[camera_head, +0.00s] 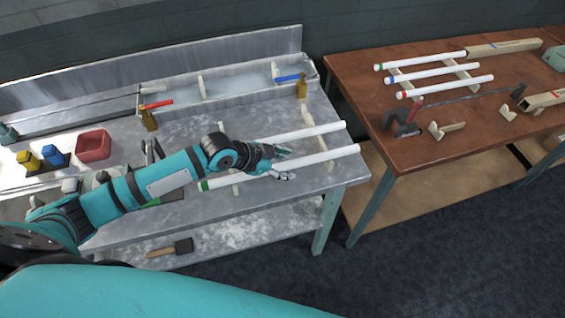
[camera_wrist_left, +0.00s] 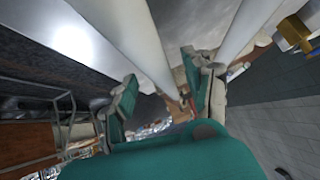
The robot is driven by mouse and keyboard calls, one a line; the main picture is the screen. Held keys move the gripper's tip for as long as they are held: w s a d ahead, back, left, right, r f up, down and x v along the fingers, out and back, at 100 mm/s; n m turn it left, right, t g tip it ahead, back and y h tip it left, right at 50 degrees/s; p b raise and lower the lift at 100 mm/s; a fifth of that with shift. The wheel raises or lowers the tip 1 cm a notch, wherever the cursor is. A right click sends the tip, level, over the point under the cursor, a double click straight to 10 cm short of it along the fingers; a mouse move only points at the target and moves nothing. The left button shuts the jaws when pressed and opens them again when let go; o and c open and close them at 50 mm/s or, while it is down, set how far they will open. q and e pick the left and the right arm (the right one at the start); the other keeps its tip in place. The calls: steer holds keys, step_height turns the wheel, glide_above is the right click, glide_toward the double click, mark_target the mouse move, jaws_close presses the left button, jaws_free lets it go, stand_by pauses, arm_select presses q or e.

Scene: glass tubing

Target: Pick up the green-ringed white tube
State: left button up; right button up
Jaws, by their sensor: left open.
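A white tube with a green ring at its left end (camera_head: 325,157) lies near the front edge of the grey metal bench (camera_head: 290,195). My left gripper (camera_head: 287,164) is at about the middle of this tube, with its fingers apart. In the left wrist view, a white tube (camera_wrist_left: 128,35) runs between the two open fingers of the left gripper (camera_wrist_left: 160,75); I cannot tell whether either finger touches it. A second white tube (camera_head: 312,132) lies behind, roughly parallel; its left end is hidden by my arm. My right gripper is not in view.
A trough (camera_head: 225,88) with red and blue handled parts runs along the back of the bench. A red bin (camera_head: 93,145) stands at left. The brown table (camera_head: 440,145) holds several ringed white tubes, one also green-ringed (camera_head: 425,60). A gap separates the tables.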

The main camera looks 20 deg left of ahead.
arm_select(q)
steer(key=shift+w+d+f, duration=0.1)
steer(key=shift+w+f, duration=0.05)
jaws_close()
stand_by(0.4)
